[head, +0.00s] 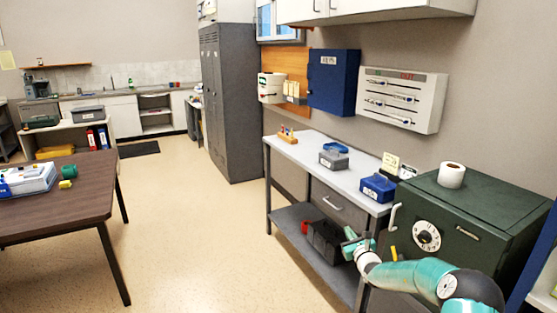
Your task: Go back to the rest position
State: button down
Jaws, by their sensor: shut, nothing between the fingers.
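My gripper (353,242) is at the end of my teal and white arm, which reaches in from the lower right. It is shut and empty. In the picture it lies in front of the grey workbench (352,186), below the tabletop and beside an open dark bin (322,240) on the lower shelf. Whether it touches the bin or the bench leg I cannot tell. The fingertips are small and partly blend with the things behind them.
A green safe (480,212) with a dial and a paper roll (451,175) on top stands close behind my arm. Blue (377,188) and grey (334,159) boxes sit on the bench. A brown table (75,200) is at left. The floor (200,235) between is clear.

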jog(key=s+a+r+n+g+y, duration=0.4)
jog(key=s+a+r+n, duration=0.2)
jog(key=a+r+n, duration=0.3)
jog(key=s+a+r+n+g+y, duration=0.45)
jog(key=s+a+r+n, duration=0.25)
jog(key=a, duration=0.5)
jog(key=s+a+r+n+g+h, duration=0.1)
jog(key=s+a+n, duration=0.15)
jog(key=s, duration=0.25)
jog(key=s+a+r+n+g, duration=0.1)
jog(key=s+r+n+g, duration=0.1)
jog(key=s+n, duration=0.15)
jog(key=s+r+n+g+h, duration=0.2)
jog(key=s+n+h, duration=0.25)
jog(key=s, duration=1.25)
jog(key=s+d+n+h, duration=0.2)
jog(key=s+d, duration=0.3)
jog(key=s, duration=0.3)
jog(key=s+d+f+n+h, duration=0.1)
jog(key=s+d+n+h, duration=0.2)
jog(key=s, duration=0.6)
jog(key=d+h, duration=0.1)
jog(key=d, duration=0.1)
jog(key=shift+d+t, duration=0.35)
jog(key=shift+w+f, duration=0.1)
